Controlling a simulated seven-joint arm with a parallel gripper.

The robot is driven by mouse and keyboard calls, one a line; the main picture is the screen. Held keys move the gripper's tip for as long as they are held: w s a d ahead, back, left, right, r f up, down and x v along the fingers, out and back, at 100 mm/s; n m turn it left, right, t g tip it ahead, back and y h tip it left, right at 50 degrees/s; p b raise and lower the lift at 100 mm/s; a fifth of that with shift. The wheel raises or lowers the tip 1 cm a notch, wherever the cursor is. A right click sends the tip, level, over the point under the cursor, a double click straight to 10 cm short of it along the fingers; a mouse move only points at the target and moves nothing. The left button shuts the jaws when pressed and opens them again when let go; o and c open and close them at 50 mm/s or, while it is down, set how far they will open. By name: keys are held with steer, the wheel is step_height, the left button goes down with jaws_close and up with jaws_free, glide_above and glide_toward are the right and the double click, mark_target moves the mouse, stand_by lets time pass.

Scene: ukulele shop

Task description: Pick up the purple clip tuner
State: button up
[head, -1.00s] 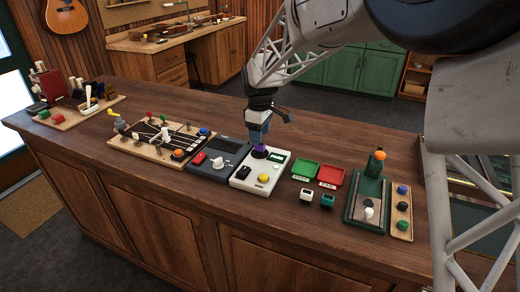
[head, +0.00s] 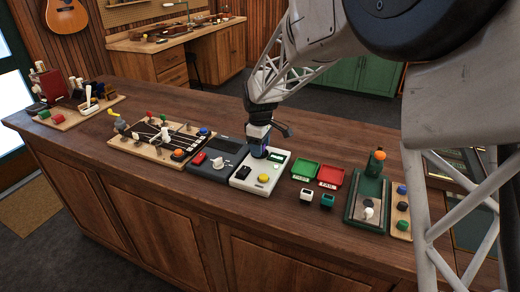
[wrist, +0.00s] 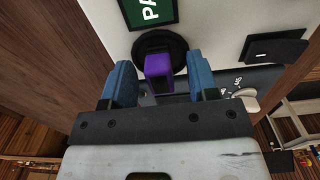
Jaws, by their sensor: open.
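The purple clip tuner (wrist: 159,72) stands on a round black pad (wrist: 150,45) on a white tester box (head: 249,183). In the wrist view it lies between the two blue fingers of my gripper (wrist: 161,82), with a gap on each side. My gripper is open and low over the box's back part. In the head view my gripper (head: 259,148) mostly hides the tuner.
A dark grey device (head: 214,160) adjoins the box on the left. A green tray (head: 305,171) and a red tray (head: 331,177) lie to the right, with a white block (head: 306,195) and a teal block (head: 327,200) in front. The counter behind is clear.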

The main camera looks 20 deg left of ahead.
jaws_close()
steer(key=shift+r, duration=0.2)
steer(key=shift+r, duration=0.55)
steer(key=shift+s+d+r, duration=0.1)
steer(key=shift+s+r, duration=0.05)
steer(key=shift+r, duration=0.4)
steer(key=shift+s+d+r, duration=0.1)
steer(key=shift+s+r, duration=0.05)
steer(key=shift+r, duration=0.4)
steer(key=s+d+r, duration=0.1)
steer(key=s+d, duration=0.8)
steer(key=s, duration=0.3)
steer(key=shift+r, duration=0.15)
steer(key=shift+d, duration=0.1)
